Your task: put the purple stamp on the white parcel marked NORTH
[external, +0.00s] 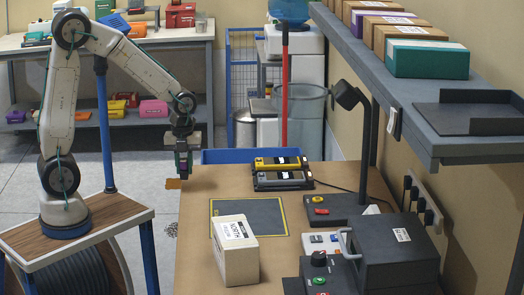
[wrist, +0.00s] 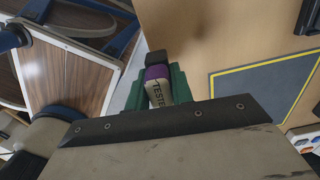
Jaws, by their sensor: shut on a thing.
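The purple stamp (wrist: 157,82) is in my gripper, with a purple band, a pale part lettered "TESTE…" and a dark end. My gripper (wrist: 160,90) has green fingers shut around it. In the external view my gripper (external: 183,160) is above the back left edge of the bench, away from the parcel, and the stamp is too small to make out clearly. The white parcel marked NORTH (external: 232,262) stands on the bench at the front, over the near edge of a dark mat.
The yellow-edged dark mat (external: 248,214) lies behind the parcel. A yellow and black device (external: 277,164) sits at the back. A dark lamp post (external: 369,150) and black machine (external: 400,252) stand on the right. A shelf (external: 440,130) with boxes overhangs the right. The bench's left strip is clear.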

